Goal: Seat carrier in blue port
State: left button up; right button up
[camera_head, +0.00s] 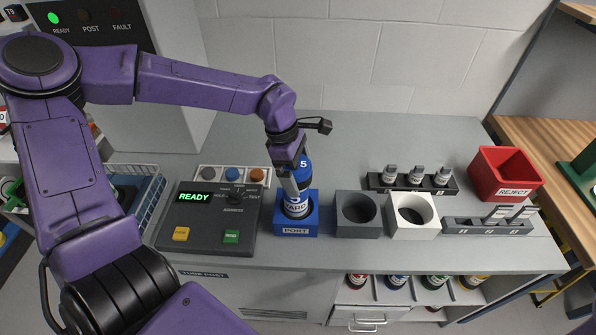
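The carrier (304,176) is a blue cylinder with a white band lettered WARD and a 5 near its top. It stands roughly upright at the blue port (297,231), a square block labelled PORT. Its lower end is at or inside the port's opening; how deep it sits is hidden. My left gripper (293,190) comes down from above and appears shut on the carrier, covering part of its near side. My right gripper is out of view.
A dark grey holder (358,230) and a white holder (411,228), both with round openings, stand right of the port. The console (208,218) reads READY at left. A red REJECT bin (505,175) and racks of small bottles (414,175) are farther right.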

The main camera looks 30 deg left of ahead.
pick_arm(q)
jog(key=shift+w, duration=0.1)
jog(key=v, duration=1.2)
jog(key=shift+b, duration=0.3)
